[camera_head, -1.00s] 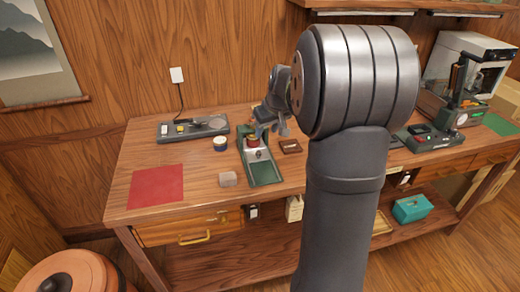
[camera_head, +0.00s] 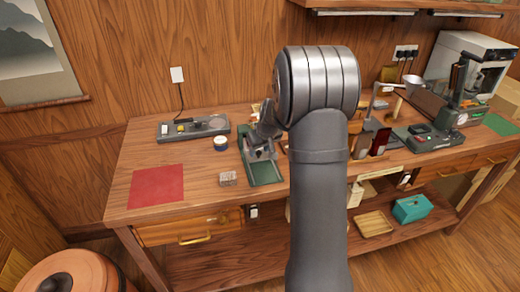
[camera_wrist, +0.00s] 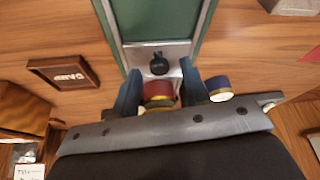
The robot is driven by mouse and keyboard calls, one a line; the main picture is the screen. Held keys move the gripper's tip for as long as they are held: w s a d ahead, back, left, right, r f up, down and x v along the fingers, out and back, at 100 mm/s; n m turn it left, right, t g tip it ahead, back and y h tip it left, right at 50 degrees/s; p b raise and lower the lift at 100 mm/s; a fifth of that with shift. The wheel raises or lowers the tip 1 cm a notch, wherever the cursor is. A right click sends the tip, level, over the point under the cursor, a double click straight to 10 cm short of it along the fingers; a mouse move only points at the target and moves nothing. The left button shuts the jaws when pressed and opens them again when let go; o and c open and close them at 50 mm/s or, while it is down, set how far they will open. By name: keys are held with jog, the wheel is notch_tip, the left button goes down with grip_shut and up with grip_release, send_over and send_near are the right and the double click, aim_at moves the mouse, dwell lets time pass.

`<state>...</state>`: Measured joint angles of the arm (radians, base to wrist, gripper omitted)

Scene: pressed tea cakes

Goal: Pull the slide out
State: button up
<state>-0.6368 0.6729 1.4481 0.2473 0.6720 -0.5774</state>
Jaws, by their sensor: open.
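The slide is a pale metal plate (camera_wrist: 150,50) with a black knob (camera_wrist: 159,67), set in a green channel (camera_wrist: 165,18) in the wrist view. In the head view the green-bedded device (camera_head: 265,173) stands mid-bench, with the slide largely hidden by my gripper. My gripper (camera_wrist: 160,75) is open, its dark fingers on either side of the knob in the picture. I cannot tell whether they touch it or how high they are. A red and gold round piece (camera_wrist: 160,92) shows between the fingers behind the knob. My gripper also shows over the device in the head view (camera_head: 262,142).
A blue-topped jar (camera_wrist: 218,86) stands close beside one finger. A dark wooden tray (camera_wrist: 65,72) lies on the other side. A small clear block (camera_head: 228,178) and a red mat (camera_head: 157,186) lie left of the device. A grey scale-like board (camera_head: 193,129) lies behind.

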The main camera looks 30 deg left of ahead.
grip_shut()
jog(key=s+d, duration=0.7)
jog(key=shift+s+d, duration=0.15)
jog(key=shift+d, duration=0.05)
grip_release()
jog(key=v, duration=1.7)
jog(key=shift+r, duration=0.25)
